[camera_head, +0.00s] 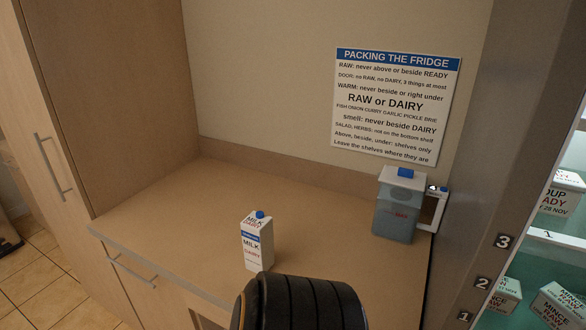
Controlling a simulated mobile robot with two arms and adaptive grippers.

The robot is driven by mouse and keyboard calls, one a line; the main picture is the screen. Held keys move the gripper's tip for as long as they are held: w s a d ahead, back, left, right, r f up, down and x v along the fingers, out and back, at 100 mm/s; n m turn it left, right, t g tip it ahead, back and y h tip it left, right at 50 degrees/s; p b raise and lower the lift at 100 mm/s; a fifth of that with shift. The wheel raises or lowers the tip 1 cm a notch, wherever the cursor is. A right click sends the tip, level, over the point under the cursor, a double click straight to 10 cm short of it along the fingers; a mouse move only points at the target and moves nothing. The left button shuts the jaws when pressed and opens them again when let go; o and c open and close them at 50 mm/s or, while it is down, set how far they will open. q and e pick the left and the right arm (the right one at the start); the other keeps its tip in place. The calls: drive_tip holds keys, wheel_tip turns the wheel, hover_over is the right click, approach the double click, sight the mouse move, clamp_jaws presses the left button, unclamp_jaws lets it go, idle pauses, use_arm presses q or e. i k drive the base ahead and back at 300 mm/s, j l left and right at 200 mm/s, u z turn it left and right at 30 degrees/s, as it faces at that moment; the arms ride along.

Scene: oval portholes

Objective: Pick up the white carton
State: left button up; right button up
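The white carton (257,246) stands upright on the wooden counter, near its front edge. It has a blue cap, a blue band and the words MILK and DAIRY. A black ribbed part of my own arm rises from the bottom edge just in front of the carton and comes close to its base in the picture. I cannot tell the gap between them. Neither gripper's fingers show in this view.
A sign (394,105) hangs on the wall. At right, an open fridge holds labelled boxes (562,305) on shelves. The counter (185,220) left of the carton is clear.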

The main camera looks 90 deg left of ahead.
sight(256, 228)
drive_tip(key=u, duration=1)
drive_tip(key=j+u, duration=0.1)
drive_tip(key=u, duration=1.35)
drive_tip(key=i+u, duration=0.1)
drive_tip(key=u, duration=0.4)
drive_tip(key=k+l+u, duration=0.2)
drive_tip(key=i+l, duration=0.15)
drive_tip(key=i, duration=0.3)
